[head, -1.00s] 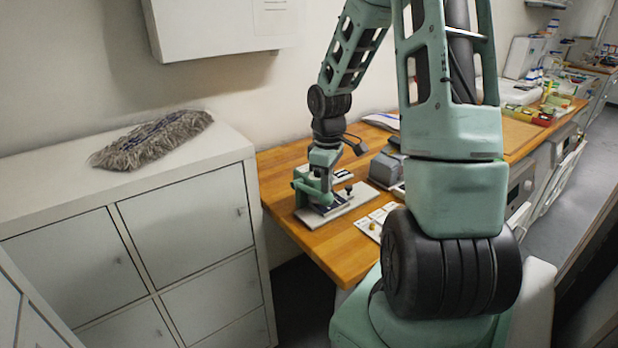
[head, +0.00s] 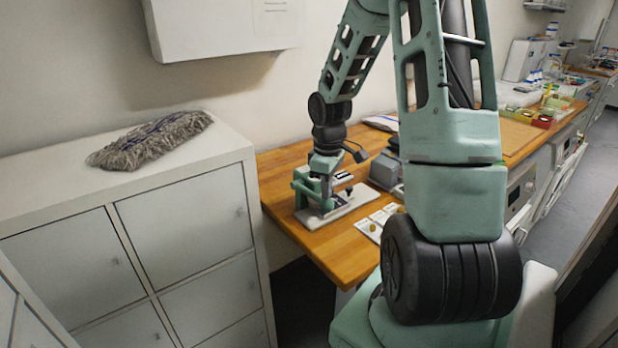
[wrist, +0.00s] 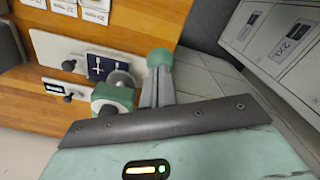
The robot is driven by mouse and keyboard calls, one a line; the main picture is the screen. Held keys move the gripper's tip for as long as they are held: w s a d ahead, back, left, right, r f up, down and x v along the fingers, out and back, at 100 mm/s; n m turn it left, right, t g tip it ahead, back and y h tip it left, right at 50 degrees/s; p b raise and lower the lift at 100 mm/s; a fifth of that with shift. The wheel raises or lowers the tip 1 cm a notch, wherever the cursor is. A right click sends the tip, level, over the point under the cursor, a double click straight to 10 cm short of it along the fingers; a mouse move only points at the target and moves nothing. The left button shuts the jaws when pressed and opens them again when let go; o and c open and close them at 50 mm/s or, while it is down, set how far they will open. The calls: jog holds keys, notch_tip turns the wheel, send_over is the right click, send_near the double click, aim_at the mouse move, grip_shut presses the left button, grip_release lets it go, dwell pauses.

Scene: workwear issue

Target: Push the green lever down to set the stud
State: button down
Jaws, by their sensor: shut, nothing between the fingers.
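The green press (head: 303,186) stands on a pale base plate (head: 345,207) near the front left of the wooden bench. In the wrist view its green body (wrist: 112,97) shows beside a dark cloth piece (wrist: 100,66). The round green end of the lever (wrist: 160,58) shows just beyond my fingertips. My gripper (wrist: 158,82) is shut and empty, pointing down at the lever end, and appears to touch it. In the head view my gripper (head: 327,195) is over the front of the press and hides part of the lever. The stud cannot be made out.
A grey box (head: 385,170) and white cards (head: 375,222) with small parts lie to the right of the press. A white cabinet (head: 185,225) with a grey mop head (head: 150,143) stands left of the bench. A white wall box (head: 215,25) hangs above.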

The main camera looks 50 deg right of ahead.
notch_tip(320, 180, up, 13)
jog(key=p, duration=1.3)
dwell(0.8)
